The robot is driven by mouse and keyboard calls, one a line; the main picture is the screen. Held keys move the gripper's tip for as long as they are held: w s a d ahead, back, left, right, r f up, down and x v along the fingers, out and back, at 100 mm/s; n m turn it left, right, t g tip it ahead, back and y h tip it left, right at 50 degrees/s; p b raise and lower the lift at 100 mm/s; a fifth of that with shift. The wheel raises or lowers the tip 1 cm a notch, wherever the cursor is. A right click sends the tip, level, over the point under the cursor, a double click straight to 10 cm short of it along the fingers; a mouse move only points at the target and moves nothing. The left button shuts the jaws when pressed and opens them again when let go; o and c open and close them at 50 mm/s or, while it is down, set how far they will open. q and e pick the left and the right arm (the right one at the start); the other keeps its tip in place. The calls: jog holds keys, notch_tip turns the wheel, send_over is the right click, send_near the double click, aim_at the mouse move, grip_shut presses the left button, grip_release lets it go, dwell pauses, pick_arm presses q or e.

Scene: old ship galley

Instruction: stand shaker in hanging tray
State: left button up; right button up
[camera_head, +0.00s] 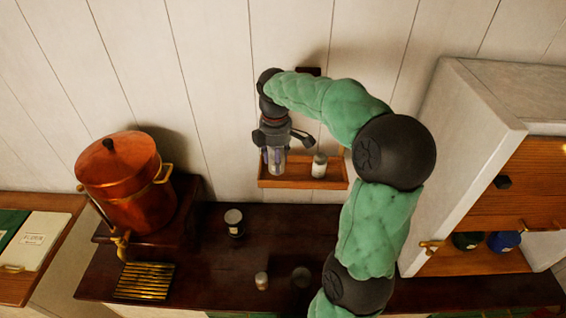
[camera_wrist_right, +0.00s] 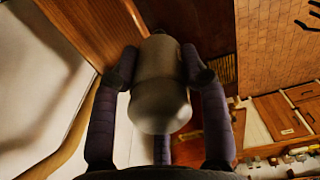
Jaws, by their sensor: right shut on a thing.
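My right gripper (camera_head: 276,155) points down over the left part of the small wooden hanging tray (camera_head: 291,184) on the wall. It is shut on a shaker (camera_wrist_right: 160,95), which shows in the right wrist view as a rounded, metallic grey end between the purple fingers. The held shaker looks upright; I cannot tell whether its base touches the tray floor. A second shaker (camera_head: 319,165), pale with a grey top, stands upright in the tray's right part, apart from the gripper. My left gripper is not in view.
A dark jar (camera_head: 234,223) and a small pale-topped container (camera_head: 262,281) stand below the tray. A white cabinet (camera_head: 468,150) stands close on the right.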

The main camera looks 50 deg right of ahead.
jog(key=w+d+f+p, duration=0.1)
jog(key=w+d+f, duration=0.2)
jog(key=w+d+f+p, duration=0.1)
jog(key=w+d+f, duration=0.2)
jog(key=f, duration=0.1)
jog(key=shift+d, duration=0.35)
jog(key=shift+w+d+f+p, duration=0.2)
jog(key=shift+f+p, duration=0.1)
jog(key=shift+f, duration=0.1)
notch_tip(320, 180, down, 3)
jog(key=shift+r+p, duration=0.1)
jog(key=shift+p, duration=0.5)
jog(key=shift+d+f, duration=0.1)
jog(key=shift+f, duration=0.15)
jog(key=shift+f, duration=0.1)
